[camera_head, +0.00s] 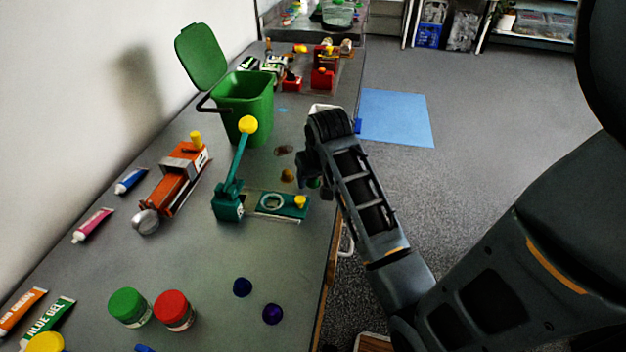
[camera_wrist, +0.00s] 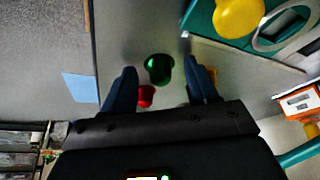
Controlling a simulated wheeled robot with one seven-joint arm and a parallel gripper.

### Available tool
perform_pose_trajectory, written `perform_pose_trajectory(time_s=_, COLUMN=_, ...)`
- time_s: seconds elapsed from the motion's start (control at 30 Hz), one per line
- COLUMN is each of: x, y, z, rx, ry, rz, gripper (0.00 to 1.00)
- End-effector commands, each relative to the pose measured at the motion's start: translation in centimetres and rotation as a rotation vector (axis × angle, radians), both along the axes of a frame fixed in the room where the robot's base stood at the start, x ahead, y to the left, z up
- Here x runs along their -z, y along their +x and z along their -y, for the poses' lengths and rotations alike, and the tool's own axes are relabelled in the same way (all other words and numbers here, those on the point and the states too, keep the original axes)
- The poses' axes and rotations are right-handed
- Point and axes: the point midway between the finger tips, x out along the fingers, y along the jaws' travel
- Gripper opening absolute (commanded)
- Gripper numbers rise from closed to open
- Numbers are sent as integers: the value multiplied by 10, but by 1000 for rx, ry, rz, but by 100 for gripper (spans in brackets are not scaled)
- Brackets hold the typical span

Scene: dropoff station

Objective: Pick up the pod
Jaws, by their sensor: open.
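A small shiny green pod (camera_wrist: 158,69) lies on the grey table in the wrist view, between and just beyond my fingertips. A smaller-looking red pod (camera_wrist: 146,96) shows behind it, also between the fingers. My gripper (camera_wrist: 161,72) is open and empty, its two dark fingers on either side of the green pod without visible contact. In the head view my gripper (camera_head: 314,170) hangs over the table's right edge area, and a bit of green (camera_head: 314,183) shows beneath it. Much of that spot is hidden by my wrist. Two dark blue pods (camera_head: 257,300) lie nearer the front.
A teal press (camera_head: 229,205) with a yellow-knobbed lever stands left of my gripper, its base close by. Brown pods (camera_head: 287,175) lie near it. A green bin (camera_head: 245,100) stands behind. Green and red jars (camera_head: 173,312) stand at the front. The floor lies right of the table edge.

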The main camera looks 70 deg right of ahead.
Motion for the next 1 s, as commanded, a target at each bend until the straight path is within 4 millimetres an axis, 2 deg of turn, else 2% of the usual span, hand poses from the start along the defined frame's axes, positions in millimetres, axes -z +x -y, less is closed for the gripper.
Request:
perform_pose_trajectory(time_s=0.13, x=0, y=0, z=0, rx=0, ry=0, rz=0, gripper=58)
perform_pose_trajectory(time_s=0.6, x=0, y=0, z=0, rx=0, ry=0, rz=0, gripper=13)
perform_pose_trajectory(time_s=1.0, x=-1, y=0, z=0, rx=0, ry=0, rz=0, gripper=12)
